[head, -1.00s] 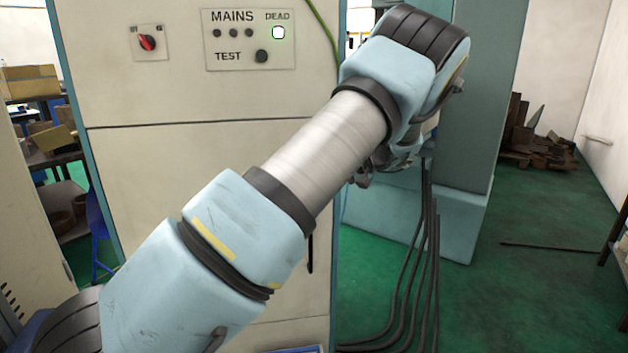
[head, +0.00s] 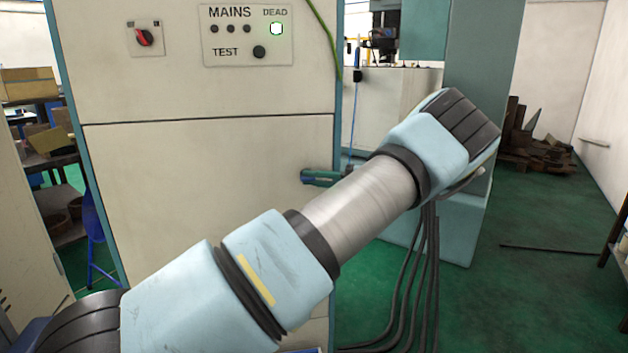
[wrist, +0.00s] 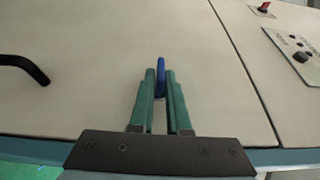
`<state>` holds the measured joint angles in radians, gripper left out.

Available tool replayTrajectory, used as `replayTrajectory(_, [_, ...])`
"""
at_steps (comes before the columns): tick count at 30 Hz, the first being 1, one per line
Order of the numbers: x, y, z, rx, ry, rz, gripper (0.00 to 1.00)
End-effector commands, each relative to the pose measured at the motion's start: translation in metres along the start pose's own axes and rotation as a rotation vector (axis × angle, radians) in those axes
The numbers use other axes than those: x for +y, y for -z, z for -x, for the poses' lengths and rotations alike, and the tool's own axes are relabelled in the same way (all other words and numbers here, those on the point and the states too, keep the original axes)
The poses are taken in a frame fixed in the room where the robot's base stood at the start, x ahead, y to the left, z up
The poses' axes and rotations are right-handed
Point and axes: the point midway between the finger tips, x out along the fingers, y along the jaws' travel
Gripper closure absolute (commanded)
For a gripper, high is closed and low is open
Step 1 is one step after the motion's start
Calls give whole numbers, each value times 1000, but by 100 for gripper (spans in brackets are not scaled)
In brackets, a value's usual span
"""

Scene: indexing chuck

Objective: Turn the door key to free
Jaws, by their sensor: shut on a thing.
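My gripper (wrist: 161,80) has teal fingers closed around a narrow blue piece (wrist: 160,72), which looks like the bow of the door key. The piece sticks out a little past the fingertips, in front of the pale cabinet door. I cannot see the lock or any marks around the key. In the head view my gripper (head: 321,178) is level at the right edge of the lower cabinet door (head: 200,190), its fingers pointing left. There the key cannot be made out.
A black door handle (wrist: 22,66) shows in the wrist view. Above the door are a red rotary switch (head: 144,38) and the MAINS panel (head: 247,35), its DEAD lamp (head: 277,29) lit. A blue cord (head: 355,110) hangs right of the cabinet. Black cables (head: 425,250) run down behind my arm.

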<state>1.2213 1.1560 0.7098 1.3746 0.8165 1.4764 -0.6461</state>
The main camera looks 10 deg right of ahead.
Motion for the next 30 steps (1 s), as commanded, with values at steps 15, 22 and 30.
replayTrajectory(15, [1,0,0,-1,-1,-1,63])
replayTrajectory(22, [0,0,0,-1,-1,0,59])
replayTrajectory(30, [3,1,23,3,0,1,59])
